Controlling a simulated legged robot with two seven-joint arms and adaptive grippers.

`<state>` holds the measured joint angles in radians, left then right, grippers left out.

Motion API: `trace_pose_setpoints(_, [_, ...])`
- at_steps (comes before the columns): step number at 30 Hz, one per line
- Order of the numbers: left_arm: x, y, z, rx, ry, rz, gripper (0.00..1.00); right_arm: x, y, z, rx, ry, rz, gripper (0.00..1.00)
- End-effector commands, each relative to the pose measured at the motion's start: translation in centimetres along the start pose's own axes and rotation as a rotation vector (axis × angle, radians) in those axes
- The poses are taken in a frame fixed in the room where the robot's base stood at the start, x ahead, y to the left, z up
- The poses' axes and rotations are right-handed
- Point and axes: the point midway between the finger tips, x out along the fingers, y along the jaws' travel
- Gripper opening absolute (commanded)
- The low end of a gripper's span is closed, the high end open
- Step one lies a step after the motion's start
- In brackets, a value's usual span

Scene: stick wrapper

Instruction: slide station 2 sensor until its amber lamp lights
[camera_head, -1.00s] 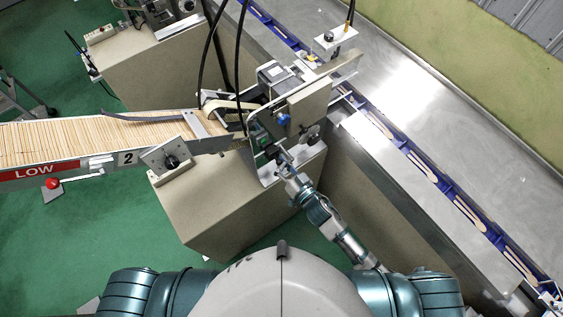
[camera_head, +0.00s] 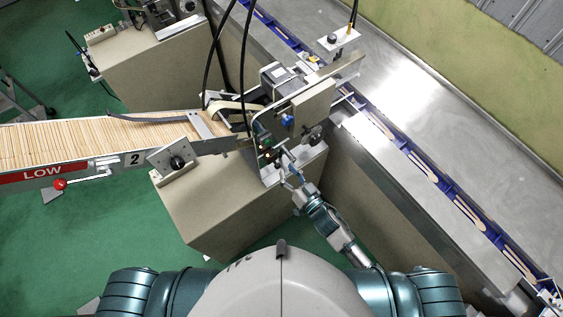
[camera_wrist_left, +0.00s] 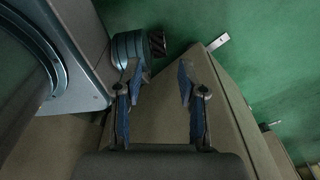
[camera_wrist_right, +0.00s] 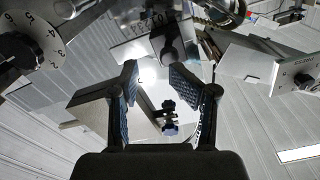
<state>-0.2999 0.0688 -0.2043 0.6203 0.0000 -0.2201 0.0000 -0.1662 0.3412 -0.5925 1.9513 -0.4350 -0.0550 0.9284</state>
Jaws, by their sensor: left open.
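Station 2's machine (camera_head: 300,105) stands on a beige base, with the "2" plate (camera_head: 134,159) on its infeed to the left. My right gripper (camera_head: 281,158) is close to the machine's near side. In the right wrist view the right gripper (camera_wrist_right: 152,72) has its fingers apart, with a gap between them. A grey block with a dark round end (camera_wrist_right: 172,48) shows beyond the fingertips; I cannot tell whether this is the sensor. No lit amber lamp can be made out. My left gripper (camera_wrist_left: 160,75) is open and empty in the left wrist view.
A feed tray of wooden sticks (camera_head: 95,138) runs in from the left, with a red-knobbed lever (camera_head: 60,184) below. A blue-pocketed conveyor (camera_head: 440,180) runs diagonally at right. A control box with a knob (camera_head: 176,162) sits beside the machine. Black cables hang above it.

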Motion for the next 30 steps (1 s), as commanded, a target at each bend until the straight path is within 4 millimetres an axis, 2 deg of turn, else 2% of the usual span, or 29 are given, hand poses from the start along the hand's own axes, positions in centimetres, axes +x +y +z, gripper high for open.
trace_pose_setpoints(12, [-0.7, -1.3, 0.2, 0.000, -0.003, -0.015, 0.40, -3.3, 0.1, 0.0, 0.002, -0.001, 0.001, 0.47])
trace_pose_setpoints(30, [-1.4, -0.9, 0.0, -0.001, -0.002, -0.010, 0.40, -7.9, 0.0, 0.0, 0.001, -0.001, 0.001, 0.47])
